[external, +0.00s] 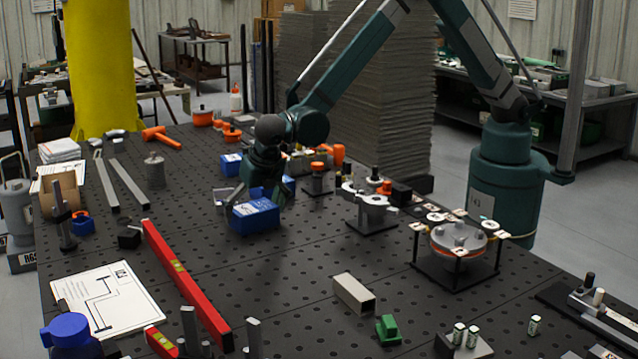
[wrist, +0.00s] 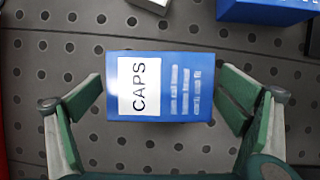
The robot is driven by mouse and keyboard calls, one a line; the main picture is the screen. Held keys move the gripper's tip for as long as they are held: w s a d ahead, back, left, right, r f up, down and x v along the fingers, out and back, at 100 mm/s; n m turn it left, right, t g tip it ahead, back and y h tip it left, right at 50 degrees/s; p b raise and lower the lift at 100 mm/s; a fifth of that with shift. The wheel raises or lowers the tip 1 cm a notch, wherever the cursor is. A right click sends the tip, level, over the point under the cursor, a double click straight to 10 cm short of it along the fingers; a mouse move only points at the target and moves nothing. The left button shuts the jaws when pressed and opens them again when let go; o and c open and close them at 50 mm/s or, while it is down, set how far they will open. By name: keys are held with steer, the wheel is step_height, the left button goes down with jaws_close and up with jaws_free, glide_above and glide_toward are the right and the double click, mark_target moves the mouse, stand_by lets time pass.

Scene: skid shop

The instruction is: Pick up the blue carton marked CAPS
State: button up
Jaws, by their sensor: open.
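The blue carton marked CAPS (wrist: 160,86) lies in the middle of the wrist view, its white label and printed lines facing up at me. My gripper (wrist: 160,99) is open, with one green finger on the left of the carton and one on the right. Gaps show between the fingers and the carton's sides. In the external view a blue carton (external: 254,218) sits on the black perforated table below my gripper (external: 258,193). Its label cannot be read there, and the gripper partly hides its top.
Another blue box (wrist: 268,10) is at the top right of the wrist view. In the external view, a blue box (external: 231,163) stands behind the gripper and a round fixture (external: 373,206) to the right. A red level (external: 186,285) lies front left; the table between is mostly clear.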

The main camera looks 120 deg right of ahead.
mark_target(253, 207)
steer(key=shift+c, duration=0.3)
steer(key=c, duration=1)
steer(key=shift+r, duration=0.1)
steer(key=shift+r, duration=4.9)
